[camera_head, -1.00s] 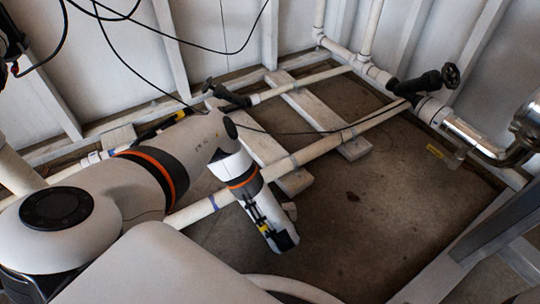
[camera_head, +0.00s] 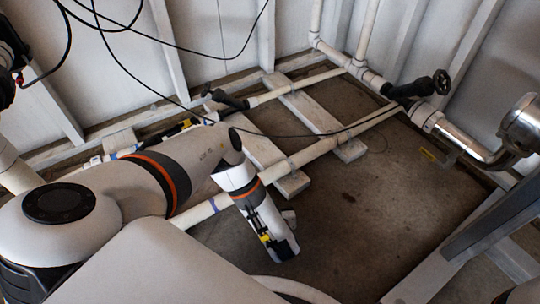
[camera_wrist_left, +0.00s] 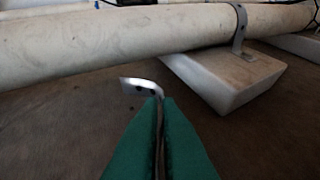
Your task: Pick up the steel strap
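In the left wrist view, the steel strap (camera_wrist_left: 143,87) is a shiny bent metal piece with dark holes. Its bent end sticks out past the tips of my left gripper's green fingers (camera_wrist_left: 160,100), and a thin part of it runs down between them. The fingers are shut on it. They are in front of and below a white pipe, apart from it. In the head view, my left gripper (camera_head: 284,246) hangs low over the dark floor, beside the long pipe. Its fingers and the strap cannot be made out there. My right gripper is not in view.
The long white pipe (camera_head: 325,147) rests on pale blocks (camera_head: 350,150). Another bracket (camera_wrist_left: 240,28) clasps the pipe in the wrist view. A black valve handle (camera_head: 443,82) and metal elbow (camera_head: 490,155) stand at right. Loose black cables cross above. Open floor (camera_head: 380,220) lies to the right.

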